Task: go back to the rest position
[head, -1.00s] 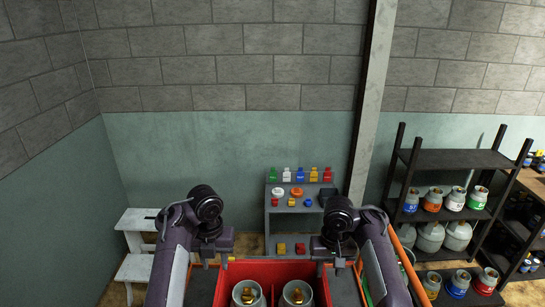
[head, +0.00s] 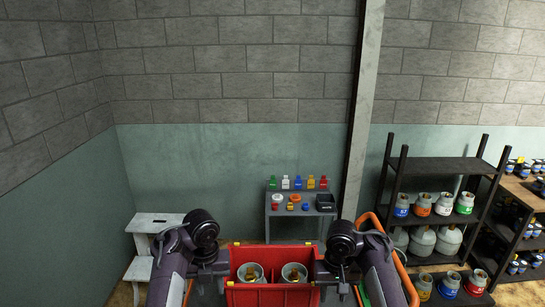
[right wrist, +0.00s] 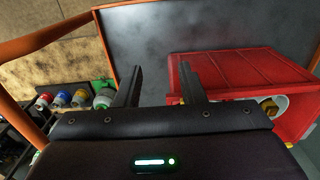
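A red crate (head: 273,294) stands in front of me in the head view, holding two grey gas cylinders with brass valves (head: 250,272) (head: 294,272). My left gripper (head: 218,270) is at the crate's left side, small and dark; its fingers cannot be made out. My right gripper (head: 330,272) is at the crate's right side. In the right wrist view its two fingers (right wrist: 158,88) are apart with nothing between them. The red crate (right wrist: 240,72) shows there just right of the fingers, with a cylinder (right wrist: 272,106) partly visible.
An orange frame (head: 399,262) is beside my right arm. A grey stand (head: 300,223) with coloured bottles is against the wall, a white step stool (head: 152,222) at left.

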